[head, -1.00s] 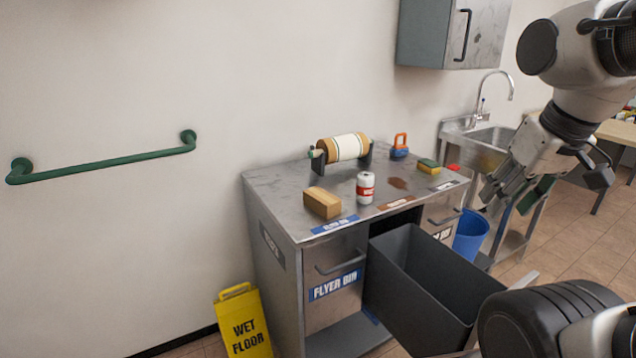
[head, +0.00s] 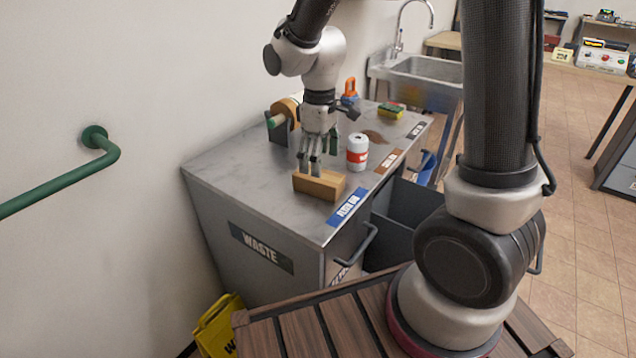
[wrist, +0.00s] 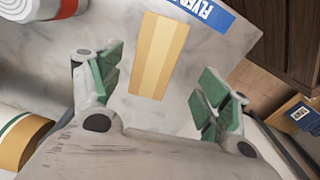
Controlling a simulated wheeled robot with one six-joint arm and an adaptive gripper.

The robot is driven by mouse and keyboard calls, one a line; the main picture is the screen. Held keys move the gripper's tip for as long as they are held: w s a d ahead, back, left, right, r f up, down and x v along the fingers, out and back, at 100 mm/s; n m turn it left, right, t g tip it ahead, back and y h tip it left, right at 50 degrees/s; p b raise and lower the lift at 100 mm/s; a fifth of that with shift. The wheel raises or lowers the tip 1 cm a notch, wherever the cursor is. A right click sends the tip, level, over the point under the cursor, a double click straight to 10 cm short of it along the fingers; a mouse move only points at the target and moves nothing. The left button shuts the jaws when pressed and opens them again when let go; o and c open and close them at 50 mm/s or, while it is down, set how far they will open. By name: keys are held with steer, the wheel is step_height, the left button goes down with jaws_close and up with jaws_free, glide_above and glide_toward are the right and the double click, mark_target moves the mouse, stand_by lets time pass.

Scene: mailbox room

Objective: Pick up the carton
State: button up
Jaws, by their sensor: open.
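The carton, a small tan-brown box (head: 320,186), lies on the metal counter near its front edge, beside the blue label. My gripper (head: 316,168) points down just above the carton, its fingers open. In the wrist view the carton (wrist: 158,52) appears as a long tan block, between and beyond the green-padded fingertips of my gripper (wrist: 161,78). A gap shows on both sides of it, and no finger is seen gripping it.
A white-and-red can (head: 357,153) stands right behind the carton. A roll on a holder (head: 277,120), an orange-and-blue item (head: 350,91) and a sponge (head: 391,110) are farther back. A dark open bin (head: 400,212) juts from the counter (head: 230,172).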

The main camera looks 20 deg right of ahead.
mark_target(318, 183)
steer(key=f, duration=0.3)
steer(key=w+f, duration=0.1)
steer(key=f, duration=0.1)
steer(key=shift+f, duration=0.6)
steer(key=c, duration=1.1)
